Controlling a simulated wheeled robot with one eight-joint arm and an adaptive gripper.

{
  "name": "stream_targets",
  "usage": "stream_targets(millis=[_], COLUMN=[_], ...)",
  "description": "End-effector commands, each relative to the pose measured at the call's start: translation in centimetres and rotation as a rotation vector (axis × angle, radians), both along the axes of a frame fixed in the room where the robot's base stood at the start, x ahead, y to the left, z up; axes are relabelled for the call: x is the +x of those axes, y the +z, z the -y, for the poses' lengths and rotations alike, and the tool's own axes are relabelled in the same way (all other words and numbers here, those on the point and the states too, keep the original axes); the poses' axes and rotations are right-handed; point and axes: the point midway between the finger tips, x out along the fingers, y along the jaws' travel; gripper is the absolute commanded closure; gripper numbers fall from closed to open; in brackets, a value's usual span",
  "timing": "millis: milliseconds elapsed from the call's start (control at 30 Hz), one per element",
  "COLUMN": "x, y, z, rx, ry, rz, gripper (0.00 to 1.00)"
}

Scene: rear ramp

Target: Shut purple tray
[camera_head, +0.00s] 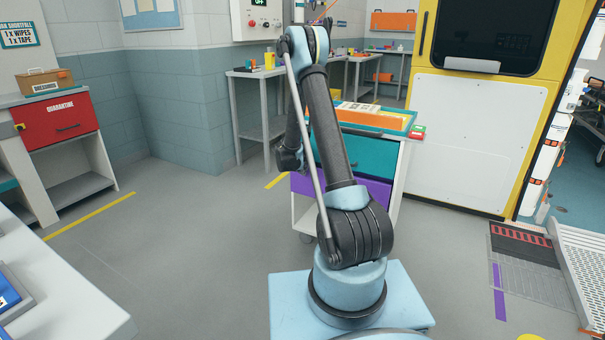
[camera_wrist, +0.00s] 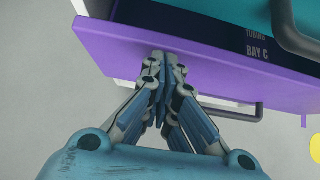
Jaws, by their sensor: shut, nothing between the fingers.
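The purple tray (camera_head: 374,190) is a drawer low in a white cart, below a teal drawer (camera_head: 368,153). In the wrist view its purple front (camera_wrist: 225,70) runs slantwise across the picture, with a grey handle (camera_wrist: 235,114) on it. The front stands out from the cart, and a dark blue item marked "BAY C" (camera_wrist: 257,45) shows behind its edge. My gripper (camera_wrist: 162,58) is shut and empty, its fingertips at the purple front, left of the handle. I cannot tell whether they touch. In the head view my arm hides the gripper and part of the tray.
The teal drawer's grey handle (camera_wrist: 288,30) juts out above the purple tray at the upper right. A red quarantine cabinet (camera_head: 62,121) stands at the left, and a ramp (camera_head: 580,260) lies at the right. The grey floor left of the cart is clear.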

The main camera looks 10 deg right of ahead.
Motion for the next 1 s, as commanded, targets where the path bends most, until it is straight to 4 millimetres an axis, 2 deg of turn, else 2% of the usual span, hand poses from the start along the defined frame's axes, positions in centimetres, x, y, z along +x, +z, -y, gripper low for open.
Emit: stream_targets(millis=[233, 333, 767, 1000], x=[3.1, 3.8, 3.7, 1.5], y=[0.0, 0.0, 0.1, -0.1], z=[2.3, 2.8, 2.7, 0.3], rx=[0.001, 0.0, -0.003, 0.0], ry=[-0.003, 0.0, -0.001, 0.003], rz=[0.001, 0.0, 0.003, -0.002], gripper=[1.0, 1.0, 1.0, 1.0])
